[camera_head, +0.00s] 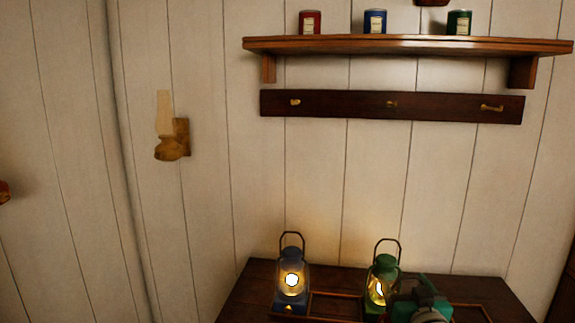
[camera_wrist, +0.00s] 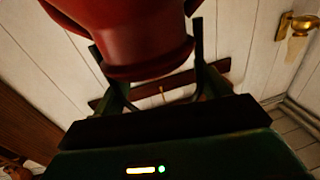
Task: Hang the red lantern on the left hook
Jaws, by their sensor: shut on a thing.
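The red lantern (camera_wrist: 135,35) fills the top of the wrist view; only part of its red body shows. My gripper (camera_wrist: 150,62) is shut on it, with a dark finger on each side. I cannot make out the lantern in the head view. The left hook (camera_head: 294,102) is a small brass hook on the dark hook board (camera_head: 343,106), and it is empty. A dark board (camera_wrist: 128,95) on the wall, partly hidden, shows behind the lantern in the wrist view.
A shelf (camera_head: 400,45) with red, blue and green jars is above the hooks. The middle hook (camera_head: 391,103) and right hook (camera_head: 491,108) are empty. A lit blue lantern (camera_head: 291,283) and green lantern (camera_head: 383,280) stand below.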

